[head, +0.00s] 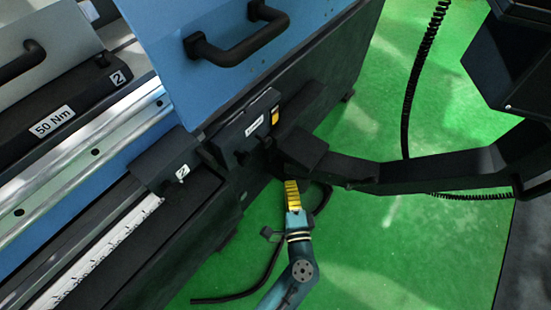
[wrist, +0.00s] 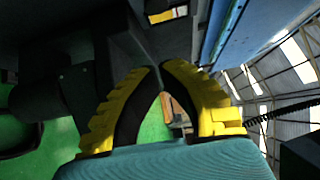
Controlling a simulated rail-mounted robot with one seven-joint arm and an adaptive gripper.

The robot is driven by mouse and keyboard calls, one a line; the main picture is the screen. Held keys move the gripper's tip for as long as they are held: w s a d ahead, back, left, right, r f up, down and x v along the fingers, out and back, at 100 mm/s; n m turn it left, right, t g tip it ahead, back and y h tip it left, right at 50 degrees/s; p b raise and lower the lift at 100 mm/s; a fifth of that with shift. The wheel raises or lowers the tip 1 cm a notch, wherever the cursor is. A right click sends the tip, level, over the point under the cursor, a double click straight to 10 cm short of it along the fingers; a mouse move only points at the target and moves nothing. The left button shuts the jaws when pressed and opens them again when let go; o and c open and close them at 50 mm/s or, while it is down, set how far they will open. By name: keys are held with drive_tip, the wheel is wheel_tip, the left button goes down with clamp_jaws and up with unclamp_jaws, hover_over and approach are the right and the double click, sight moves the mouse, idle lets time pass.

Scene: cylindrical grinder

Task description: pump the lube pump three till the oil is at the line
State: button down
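The lube pump (head: 243,128) appears to be the black box on the machine's dark front, with a small white label and a yellow window (head: 275,116). The label is too small to read, and I cannot make out an oil level or line. In the wrist view, a yellow and white patch (wrist: 168,14) shows at the top, beyond my fingers. My gripper (head: 291,183) is below and right of the box, just under a dark block. In the wrist view, the yellow fingers of my gripper (wrist: 161,69) curve together with tips nearly meeting. No held thing is clear between them; a pump lever is not distinguishable.
A black support arm (head: 430,172) runs right from the dark block (head: 301,150), close above my gripper. A blue door with a black handle (head: 237,37) stands above the box. A black cable (head: 262,275) lies low beside my arm. Green floor (head: 380,250) is open at right.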

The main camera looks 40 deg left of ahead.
sight(266, 142)
idle(0.3)
drive_tip(key=s+a+b+x, duration=0.1)
drive_tip(key=s+b+x, duration=0.1)
drive_tip(key=x, duration=1.1)
drive_tip(key=shift+a+b, duration=0.4)
drive_tip(key=shift+b, duration=0.1)
drive_tip(key=shift+s, duration=0.1)
